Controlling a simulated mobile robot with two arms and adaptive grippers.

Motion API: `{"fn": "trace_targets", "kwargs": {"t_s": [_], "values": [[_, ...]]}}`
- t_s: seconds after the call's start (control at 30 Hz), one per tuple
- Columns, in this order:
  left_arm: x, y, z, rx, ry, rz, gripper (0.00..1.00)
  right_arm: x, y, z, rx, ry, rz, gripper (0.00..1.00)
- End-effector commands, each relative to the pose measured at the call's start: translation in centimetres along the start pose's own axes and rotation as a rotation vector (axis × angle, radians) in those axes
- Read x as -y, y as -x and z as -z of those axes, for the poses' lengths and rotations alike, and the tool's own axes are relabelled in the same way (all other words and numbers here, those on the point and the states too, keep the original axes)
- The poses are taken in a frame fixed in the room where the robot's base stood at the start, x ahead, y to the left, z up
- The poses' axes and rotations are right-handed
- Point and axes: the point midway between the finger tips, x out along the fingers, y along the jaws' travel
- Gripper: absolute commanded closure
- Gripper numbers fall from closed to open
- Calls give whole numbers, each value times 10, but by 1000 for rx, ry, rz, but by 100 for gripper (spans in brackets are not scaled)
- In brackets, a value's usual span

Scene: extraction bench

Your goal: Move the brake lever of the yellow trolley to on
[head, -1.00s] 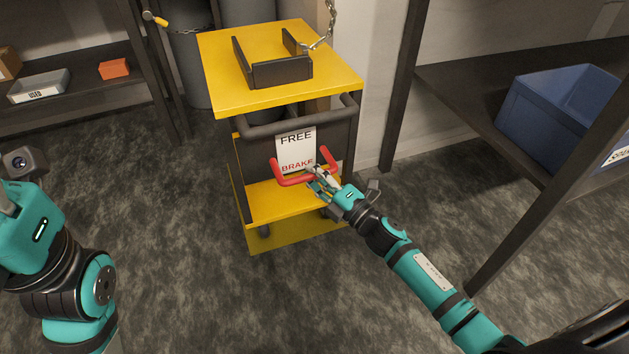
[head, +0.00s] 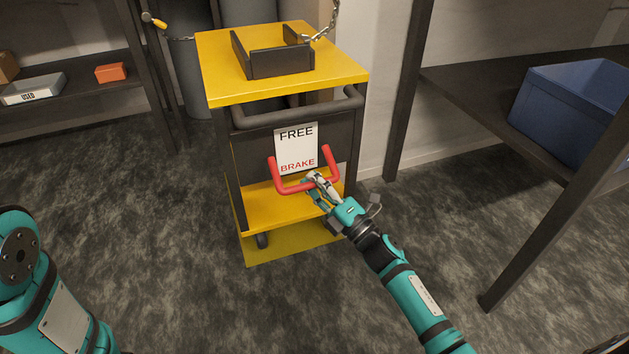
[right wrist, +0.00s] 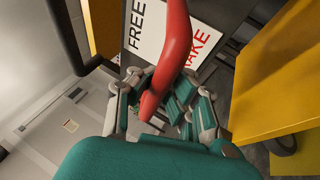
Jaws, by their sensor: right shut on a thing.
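The yellow trolley (head: 225,85) stands in the middle of the head view. Its brake lever is a red U-shaped bar (head: 292,188) on the front. The bar sits low, just below the word BRAKE on a white plate (head: 296,148) with FREE at its top. My right gripper (head: 317,182) is shut on the bar, right of its middle. In the right wrist view the red bar (right wrist: 178,45) runs between the fingers (right wrist: 163,96), which hide part of it. My left arm shows at the lower left; its gripper is outside the picture.
A dark handle bar (head: 290,115) crosses above the lever. A chain (head: 325,28) hangs at the trolley's back right. A shelf with a blue bin (head: 565,115) stands at right, and a shelf with a white box (head: 33,90) at left. The floor in front is clear.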

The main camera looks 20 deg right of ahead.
Motion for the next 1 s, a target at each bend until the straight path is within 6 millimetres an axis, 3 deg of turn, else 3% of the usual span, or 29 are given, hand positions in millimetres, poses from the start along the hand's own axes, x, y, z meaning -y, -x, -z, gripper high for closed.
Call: {"fn": "trace_targets", "kwargs": {"t_s": [0.4,0.43,0.67,1.0], "values": [[0,1,0,-1,0,-1,54,7,4,1,0,-4,13,100],[0,1,0,-1,0,-1,54,7,4,1,0,-4,13,91],[0,1,0,0,0,-1,54,5,3,0,0,-2,10,61],[1,2,-2,6,-1,2,54,4,6,0,0,-1,6,60]]}}
